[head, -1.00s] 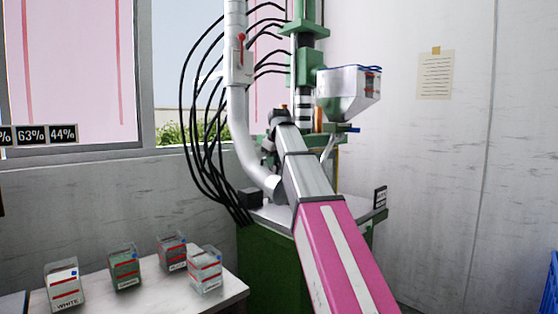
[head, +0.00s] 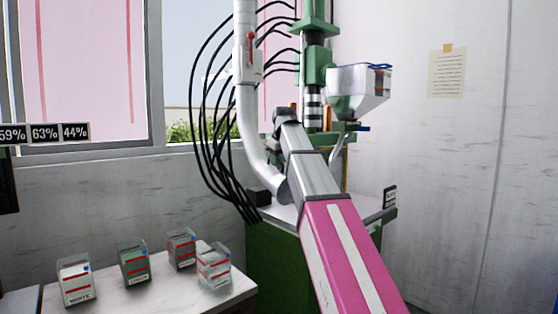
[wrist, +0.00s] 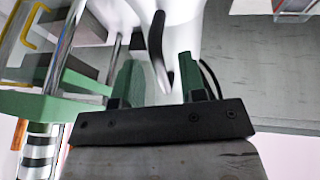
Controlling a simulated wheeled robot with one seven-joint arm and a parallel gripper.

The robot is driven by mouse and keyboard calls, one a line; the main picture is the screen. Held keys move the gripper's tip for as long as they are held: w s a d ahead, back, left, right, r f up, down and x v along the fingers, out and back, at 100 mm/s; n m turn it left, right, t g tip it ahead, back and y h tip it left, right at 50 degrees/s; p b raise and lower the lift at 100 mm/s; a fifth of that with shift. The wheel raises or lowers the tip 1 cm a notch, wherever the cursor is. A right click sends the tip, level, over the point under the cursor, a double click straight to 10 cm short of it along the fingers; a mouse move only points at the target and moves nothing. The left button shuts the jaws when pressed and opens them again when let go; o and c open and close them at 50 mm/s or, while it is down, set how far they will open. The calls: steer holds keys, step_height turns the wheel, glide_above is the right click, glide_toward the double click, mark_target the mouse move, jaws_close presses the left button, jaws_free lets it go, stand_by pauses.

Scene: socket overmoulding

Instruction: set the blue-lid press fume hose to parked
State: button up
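The press (head: 320,80) is green, with a clear hopper (head: 358,88) with a blue lid. The white fume hose (head: 246,130) runs down its left side and bends toward the press table, its lower end partly behind my arm. In the wrist view, a white surface, seemingly the hose (wrist: 185,30), with a dark curved handle (wrist: 157,45), shows beyond my gripper (wrist: 160,80). My gripper is open, its fingers apart. The handle's tip appears between them in the picture; I cannot tell whether it touches. In the head view my arm hides the fingers.
A red lever (head: 250,40) sits on a box high on the white pipe. Black cables (head: 205,130) hang left of the hose. Several small labelled boxes, one marked white (head: 76,282), stand on a side table (head: 150,300). A small sign (head: 390,196) stands at the press table's right edge.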

steer(key=v, duration=1)
steer(key=shift+r, duration=0.4)
steer(key=shift+s, duration=0.15)
